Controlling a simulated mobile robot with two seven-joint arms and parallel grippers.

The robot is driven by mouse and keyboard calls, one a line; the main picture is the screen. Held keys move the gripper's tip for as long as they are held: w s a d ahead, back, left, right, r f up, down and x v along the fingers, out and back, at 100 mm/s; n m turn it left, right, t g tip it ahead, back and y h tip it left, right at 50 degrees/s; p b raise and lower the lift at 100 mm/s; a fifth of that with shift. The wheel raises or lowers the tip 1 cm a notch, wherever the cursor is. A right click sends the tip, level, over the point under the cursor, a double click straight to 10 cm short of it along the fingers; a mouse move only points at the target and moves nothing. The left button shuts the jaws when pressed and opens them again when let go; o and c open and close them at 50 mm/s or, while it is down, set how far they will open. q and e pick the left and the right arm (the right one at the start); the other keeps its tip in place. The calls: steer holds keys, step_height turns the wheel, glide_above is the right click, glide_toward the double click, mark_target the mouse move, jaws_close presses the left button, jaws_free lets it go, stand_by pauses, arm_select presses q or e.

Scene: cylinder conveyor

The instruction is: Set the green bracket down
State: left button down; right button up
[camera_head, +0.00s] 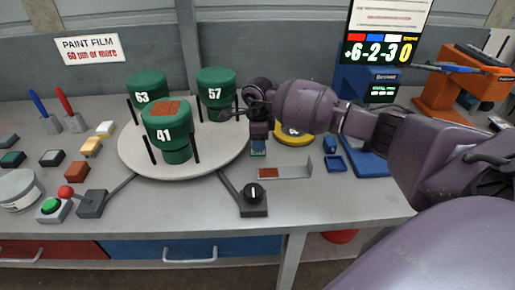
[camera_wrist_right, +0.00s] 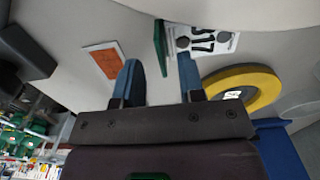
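The green bracket (camera_wrist_right: 160,45) shows in the right wrist view as a thin green upright plate beside a white, numbered piece with dark round spots. It appears to rest on the bench, just beyond the blue fingertips. My right gripper (camera_wrist_right: 158,78) has its fingers apart, with a visible gap on both sides of the green plate. In the head view my right gripper (camera_head: 258,147) points down at the bench, right of the turntable, and its wrist hides the bracket. My left gripper is not in view.
A grey L-shaped plate with an orange patch (camera_head: 270,172) lies in front of the gripper. A yellow ring (camera_head: 293,138) is behind it, and a small blue tray (camera_head: 335,162) is to the right. Green cylinders (camera_head: 170,125) stand on the white turntable (camera_head: 215,157). A black knob box (camera_head: 253,200) stands near the front edge.

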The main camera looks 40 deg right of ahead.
step_height(320, 180, down, 3)
steer(key=shift+r, duration=0.1)
jaws_close()
steer(key=shift+d+r, duration=0.1)
stand_by(0.3)
